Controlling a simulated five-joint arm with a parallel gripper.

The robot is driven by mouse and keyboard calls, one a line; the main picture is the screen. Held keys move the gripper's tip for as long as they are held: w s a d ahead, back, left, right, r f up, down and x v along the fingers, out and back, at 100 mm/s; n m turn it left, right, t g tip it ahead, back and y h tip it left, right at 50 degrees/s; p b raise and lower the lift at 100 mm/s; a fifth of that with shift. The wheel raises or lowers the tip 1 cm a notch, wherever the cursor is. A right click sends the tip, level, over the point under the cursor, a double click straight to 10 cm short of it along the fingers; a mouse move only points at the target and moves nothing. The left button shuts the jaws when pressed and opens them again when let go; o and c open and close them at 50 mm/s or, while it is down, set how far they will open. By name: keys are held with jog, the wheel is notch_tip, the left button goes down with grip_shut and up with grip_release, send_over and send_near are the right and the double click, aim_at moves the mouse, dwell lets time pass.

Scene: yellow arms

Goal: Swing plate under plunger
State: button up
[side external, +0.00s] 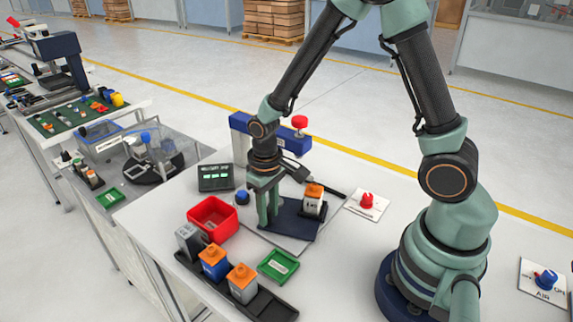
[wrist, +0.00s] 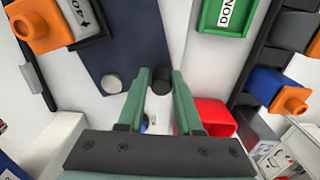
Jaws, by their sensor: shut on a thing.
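The dark blue swing plate (side external: 295,228) lies on the white table; it also shows in the wrist view (wrist: 118,35). A grey block with an orange cap (side external: 313,197) stands in a holder at its right end. My gripper (side external: 269,218) points down at the plate's near left end. In the wrist view my gripper (wrist: 163,78) is shut on a short black peg (wrist: 161,84) at the plate's end. A silver disc (wrist: 112,84) lies on the plate beside it. The blue press frame with a red knob (side external: 300,122) stands behind; my arm hides the plunger's lower part.
A red bin (side external: 211,218), a green tray (side external: 278,265) and a black rack (side external: 262,306) with several capped blocks stand in front. A dark display box (side external: 215,178) and blue button (side external: 242,196) are at left. A red knob panel (side external: 367,202) is at right.

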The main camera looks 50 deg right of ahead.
aim_at(291, 224)
jog(key=shift+s+d, duration=0.3)
jog(key=shift+s, duration=0.1)
jog(key=shift+s+d, duration=0.55)
jog(key=shift+s, duration=0.15)
jog(key=shift+c, duration=0.4)
jog(key=shift+s, duration=0.15)
jog(key=shift+s+d, duration=0.7)
jog(key=shift+s, duration=0.1)
